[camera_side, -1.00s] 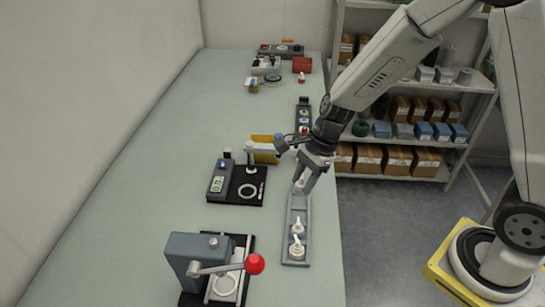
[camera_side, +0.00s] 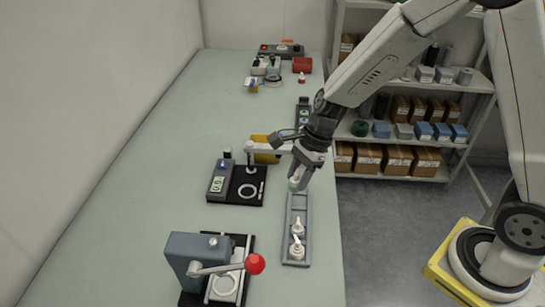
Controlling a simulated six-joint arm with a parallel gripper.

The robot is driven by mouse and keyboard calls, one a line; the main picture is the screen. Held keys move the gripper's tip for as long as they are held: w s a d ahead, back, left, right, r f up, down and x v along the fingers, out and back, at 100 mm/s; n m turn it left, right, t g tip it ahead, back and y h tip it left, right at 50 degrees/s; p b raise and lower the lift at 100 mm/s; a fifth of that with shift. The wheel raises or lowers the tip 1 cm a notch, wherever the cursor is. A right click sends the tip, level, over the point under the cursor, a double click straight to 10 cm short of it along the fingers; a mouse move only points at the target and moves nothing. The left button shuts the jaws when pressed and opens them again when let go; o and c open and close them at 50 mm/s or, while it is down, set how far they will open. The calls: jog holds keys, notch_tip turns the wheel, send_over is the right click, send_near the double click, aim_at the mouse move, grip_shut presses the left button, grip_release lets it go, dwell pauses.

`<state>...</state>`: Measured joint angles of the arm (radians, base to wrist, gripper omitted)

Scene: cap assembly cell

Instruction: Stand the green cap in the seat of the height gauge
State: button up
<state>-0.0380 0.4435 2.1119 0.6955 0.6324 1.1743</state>
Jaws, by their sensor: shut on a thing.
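My gripper (camera_side: 297,180) is shut on the green cap (camera_side: 293,185). Only a small pale green part of the cap shows below the fingers. It is at the far end of the grey tray (camera_side: 298,208), seemingly just above it; the exact gap is hard to tell. The height gauge (camera_side: 237,184) is a black base with a grey display unit, to the left of my gripper. Its ring-shaped seat (camera_side: 247,191) looks empty.
Two white nozzle-like parts (camera_side: 297,246) stand in the near part of the tray. A press with a red-knobbed lever (camera_side: 255,264) stands at the front. The table's left side is clear.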

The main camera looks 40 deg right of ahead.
jog(key=w+a, duration=0.2)
jog(key=w, duration=0.4)
jog(key=w+a, duration=0.2)
jog(key=w, duration=0.5)
jog(key=shift+w+a+f, duration=0.15)
jog(key=shift+a+f, duration=0.15)
jog(key=shift+f, duration=0.15)
jog(key=shift+f, duration=0.2)
jog(key=shift+f, duration=3.15)
jog(key=shift+f, duration=0.7)
jog(key=o, duration=0.9)
